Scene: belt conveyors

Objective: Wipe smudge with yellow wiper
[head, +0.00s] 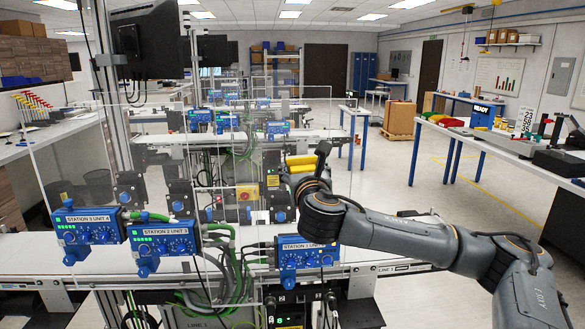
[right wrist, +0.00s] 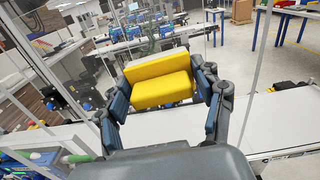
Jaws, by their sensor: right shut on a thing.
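My right gripper (head: 305,172) is shut on the yellow wiper (head: 299,160) above the conveyor, near the right end of the clear panel (head: 150,200). In the right wrist view the yellow wiper (right wrist: 162,80) is a thick block with a bend across it. The fingers of my right gripper (right wrist: 160,95) grip it from both sides. Clear panel surfaces show close to the wiper, but I cannot tell whether it touches one. I cannot make out a smudge in either view. My left gripper is not in view.
Blue control boxes (head: 85,232) stand along the white conveyor belt (head: 25,245), with green and grey cables below. A metal post (head: 103,60) with monitors rises at the left. A workbench (head: 500,143) stands at the right. Open floor (head: 400,170) lies between bench and conveyors.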

